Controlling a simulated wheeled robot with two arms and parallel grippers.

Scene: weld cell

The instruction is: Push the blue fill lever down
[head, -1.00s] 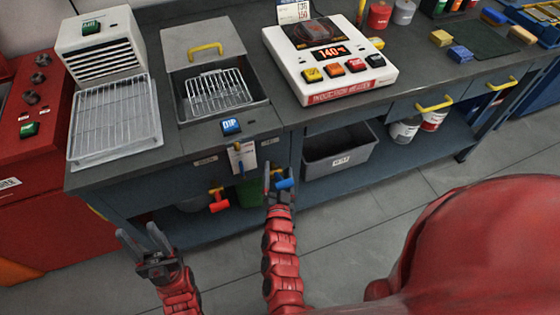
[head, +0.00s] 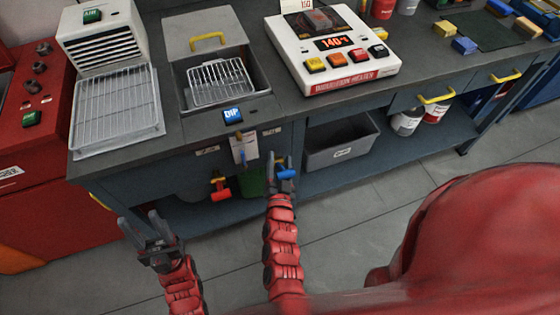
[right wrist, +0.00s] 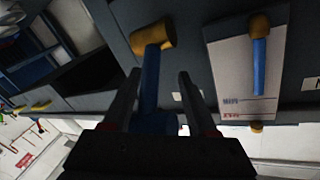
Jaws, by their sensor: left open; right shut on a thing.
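The blue fill lever (head: 287,174) is on the front of the bench, below the sink. In the right wrist view it is a blue bar (right wrist: 150,80) running from a brass hub to between the fingers. My left gripper (head: 143,232) is open and empty, low at the left, apart from the bench.
A red lever (head: 221,193) is left of the blue one. A white card with a brass-ended blue tube (right wrist: 259,65) is beside it. A grey bin (head: 340,145) stands on the shelf to the right. The sink holds a wire rack (head: 220,85). Floor in front is clear.

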